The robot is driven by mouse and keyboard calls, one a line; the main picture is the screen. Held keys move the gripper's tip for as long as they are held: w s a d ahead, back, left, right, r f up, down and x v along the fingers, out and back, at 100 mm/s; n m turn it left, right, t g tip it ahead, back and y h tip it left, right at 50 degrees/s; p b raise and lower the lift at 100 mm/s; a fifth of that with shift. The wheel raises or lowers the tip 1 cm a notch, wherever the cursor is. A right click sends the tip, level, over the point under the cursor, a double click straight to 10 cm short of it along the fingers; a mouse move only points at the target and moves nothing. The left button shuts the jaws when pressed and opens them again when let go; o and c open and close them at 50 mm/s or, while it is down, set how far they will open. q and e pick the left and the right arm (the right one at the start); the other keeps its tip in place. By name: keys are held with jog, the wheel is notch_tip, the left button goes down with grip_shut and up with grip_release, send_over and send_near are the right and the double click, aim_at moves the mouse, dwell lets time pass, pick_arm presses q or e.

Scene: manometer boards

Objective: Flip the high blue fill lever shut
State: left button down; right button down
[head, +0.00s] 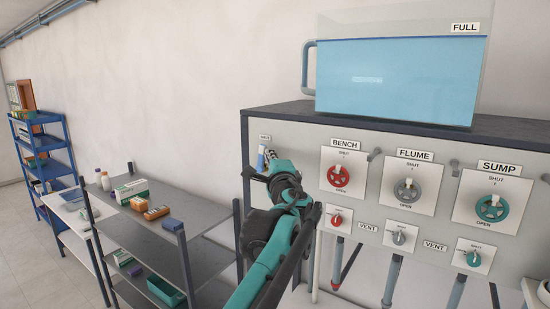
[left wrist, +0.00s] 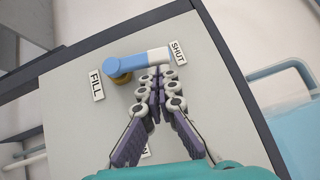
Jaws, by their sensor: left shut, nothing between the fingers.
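The blue fill lever (head: 261,162) is on the upper left of the manometer board. In the left wrist view the lever (left wrist: 128,64) has a white tip and a brass pivot, and its tip points at the SHUT label (left wrist: 177,52). The FILL label (left wrist: 97,84) is beside the pivot end. My left gripper (head: 270,153) is just right of the lever in the head view. In the left wrist view the gripper (left wrist: 156,76) is shut and empty, its fingertips close beside the lever's white end. I cannot tell whether they touch. My right gripper is out of view.
A tank of blue water (head: 400,80) marked FULL stands on the board's top. BENCH (head: 338,178), FLUME (head: 406,190) and SUMP (head: 492,206) wheels, with small vent knobs below, are right of my arm. A grey shelf rack (head: 200,222) with boxes stands left.

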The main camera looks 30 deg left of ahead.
pick_arm(q)
jog(key=shift+w, duration=0.1)
jog(key=shift+a+r+n+g+p, duration=0.4)
jog(key=shift+a+r+n+p, duration=0.15)
jog(key=shift+a+p, duration=0.3)
jog(key=shift+s, duration=0.2)
jog(key=shift+w, duration=0.1)
